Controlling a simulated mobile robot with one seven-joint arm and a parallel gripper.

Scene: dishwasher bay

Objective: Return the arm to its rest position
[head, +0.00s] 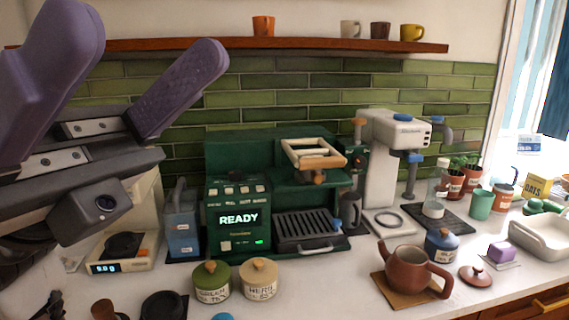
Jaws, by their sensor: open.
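My gripper (140,75) is at the upper left of the head view, raised above the counter. Its two purple fingers are spread apart with nothing between them, so it is open and empty. A small camera housing shows on its lower side. The gripper hides part of the green tiled wall and the left end of the counter. It appears clear of the things below it, though its exact height cannot be told from this single view.
A green coffee machine (238,218), a digital scale (122,262) and a blue container (182,230) stand beneath and right of my gripper. Two lidded jars (212,288) and a brown teapot (407,268) stand in front. A wooden shelf (300,44) holds several cups.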

